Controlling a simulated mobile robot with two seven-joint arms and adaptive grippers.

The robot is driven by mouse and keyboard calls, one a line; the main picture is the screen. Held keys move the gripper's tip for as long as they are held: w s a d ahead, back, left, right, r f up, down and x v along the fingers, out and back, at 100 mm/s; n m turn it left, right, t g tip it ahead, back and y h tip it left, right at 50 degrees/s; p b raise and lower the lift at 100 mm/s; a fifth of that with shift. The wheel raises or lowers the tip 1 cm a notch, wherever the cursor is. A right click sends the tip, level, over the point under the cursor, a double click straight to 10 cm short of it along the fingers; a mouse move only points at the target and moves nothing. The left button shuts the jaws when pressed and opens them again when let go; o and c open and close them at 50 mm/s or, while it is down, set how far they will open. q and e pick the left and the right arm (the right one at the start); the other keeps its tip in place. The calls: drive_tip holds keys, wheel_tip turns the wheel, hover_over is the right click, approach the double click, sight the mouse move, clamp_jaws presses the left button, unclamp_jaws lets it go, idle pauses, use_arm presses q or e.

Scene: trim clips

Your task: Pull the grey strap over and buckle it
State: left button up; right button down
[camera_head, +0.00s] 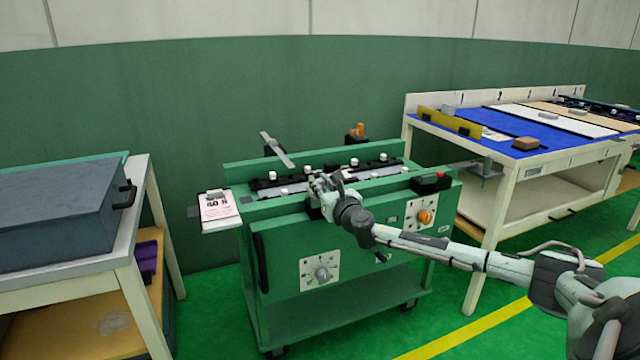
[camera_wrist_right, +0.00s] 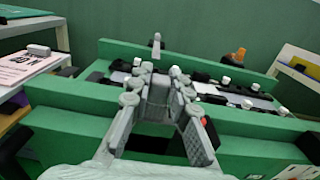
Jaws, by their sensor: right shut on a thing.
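A flat grey strap (camera_head: 278,150) sticks up at a slant from the back left of the green cart's top fixture, left of and behind my right gripper. In the right wrist view a narrow grey piece (camera_wrist_right: 157,45), probably the same strap, stands up beyond the fingers. My right gripper (camera_head: 322,187) is low over the cart's front edge. Its jaws are shut on a dark grey piece (camera_wrist_right: 158,92); I cannot tell whether this belongs to the strap. The buckle cannot be made out. My left gripper is out of view.
The green cart (camera_head: 290,230) carries a dark rail with several white knobs (camera_head: 353,162). A printed card (camera_head: 217,208) sits at its left. A grey case (camera_head: 60,215) is on the left bench; a blue-topped table (camera_head: 500,150) stands at right.

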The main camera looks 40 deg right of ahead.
drive_tip(key=shift+s+a+f, duration=0.1)
drive_tip(key=shift+a+f, duration=0.05)
drive_tip(key=shift+f, duration=0.15)
drive_tip(key=c, duration=1.7)
unclamp_jaws()
drive_tip(key=shift+s+r, duration=0.1)
drive_tip(key=o, duration=0.3)
drive_tip(key=shift+r, duration=0.15)
drive_tip(key=v, duration=1.2)
